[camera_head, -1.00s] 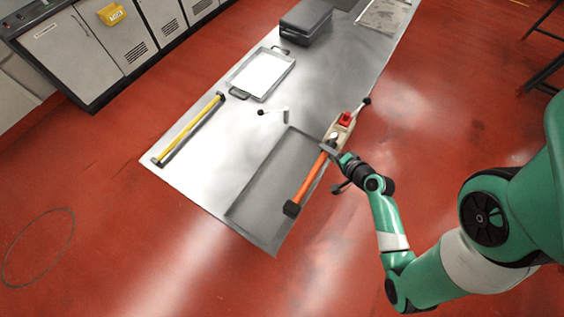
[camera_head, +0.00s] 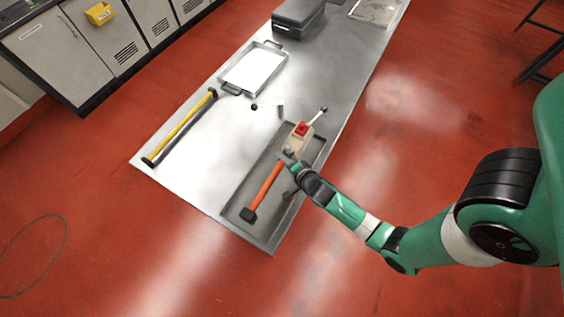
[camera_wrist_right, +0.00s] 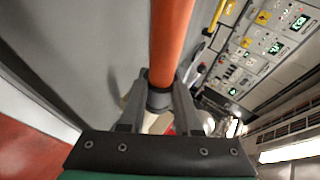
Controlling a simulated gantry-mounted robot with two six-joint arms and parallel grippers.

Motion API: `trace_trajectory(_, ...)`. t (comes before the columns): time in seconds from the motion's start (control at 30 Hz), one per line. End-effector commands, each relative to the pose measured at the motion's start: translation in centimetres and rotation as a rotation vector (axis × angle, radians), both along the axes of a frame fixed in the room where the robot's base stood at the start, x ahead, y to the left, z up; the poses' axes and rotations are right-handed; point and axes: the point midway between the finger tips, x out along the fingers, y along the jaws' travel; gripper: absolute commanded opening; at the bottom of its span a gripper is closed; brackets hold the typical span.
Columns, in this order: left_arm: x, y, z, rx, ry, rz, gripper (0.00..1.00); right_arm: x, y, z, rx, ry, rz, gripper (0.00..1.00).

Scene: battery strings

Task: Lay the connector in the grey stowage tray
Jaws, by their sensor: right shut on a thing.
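The connector is a beige block with a red top (camera_head: 298,139) and an orange bar (camera_head: 265,186) ending in a black cap. My right gripper (camera_head: 288,159) is shut on it where bar and block meet. In the right wrist view the orange bar (camera_wrist_right: 170,40) runs up from a dark collar between the fingers. The grey stowage tray (camera_head: 241,190) is a long shallow tray at the near end of the steel table. The connector is over the tray, roughly along its length. I cannot tell whether it touches the tray floor. My left gripper is not in view.
A yellow bar with black ends (camera_head: 181,127) lies along the table's left edge. A white-bottomed metal tray (camera_head: 243,87) and a dark grey case (camera_head: 298,20) stand farther back. A small lever-like piece (camera_head: 280,111) lies beyond the stowage tray. Bare steel lies left of the stowage tray.

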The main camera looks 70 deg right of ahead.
Motion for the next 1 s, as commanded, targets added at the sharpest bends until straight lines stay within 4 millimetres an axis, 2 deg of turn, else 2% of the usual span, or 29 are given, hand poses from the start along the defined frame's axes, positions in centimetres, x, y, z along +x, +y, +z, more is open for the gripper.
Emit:
trace_trajectory(0.07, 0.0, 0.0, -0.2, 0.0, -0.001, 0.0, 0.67, 0.4, 0.0, -0.1, -0.005, -0.005, 0.003, 0.0)
trace_trajectory(0.13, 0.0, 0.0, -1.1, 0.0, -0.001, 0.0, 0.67, 1.0, 0.3, -1.1, -0.005, -0.005, 0.005, 0.0)
trace_trajectory(0.3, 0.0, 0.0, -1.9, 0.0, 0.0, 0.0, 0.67, 0.9, 0.3, -3.5, -0.005, -0.002, 0.002, 0.0)
trace_trajectory(0.7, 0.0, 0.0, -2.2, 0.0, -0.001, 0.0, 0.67, 0.9, 0.3, -4.0, -0.003, -0.005, 0.0, 0.0)
trace_trajectory(0.73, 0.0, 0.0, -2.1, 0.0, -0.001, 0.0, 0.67, 0.7, 0.3, -4.1, -0.001, 0.0, -0.001, 0.35)
trace_trajectory(0.87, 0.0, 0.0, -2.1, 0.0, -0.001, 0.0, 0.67, 0.7, 0.3, -4.0, -0.001, 0.0, -0.001, 0.59)
trace_trajectory(0.9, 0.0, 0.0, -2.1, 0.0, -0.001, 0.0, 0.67, 0.7, 0.3, -4.0, -0.001, 0.0, -0.001, 0.62)
trace_trajectory(1.0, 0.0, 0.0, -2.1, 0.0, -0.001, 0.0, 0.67, 0.7, 0.3, -4.0, -0.001, 0.0, -0.001, 0.62)
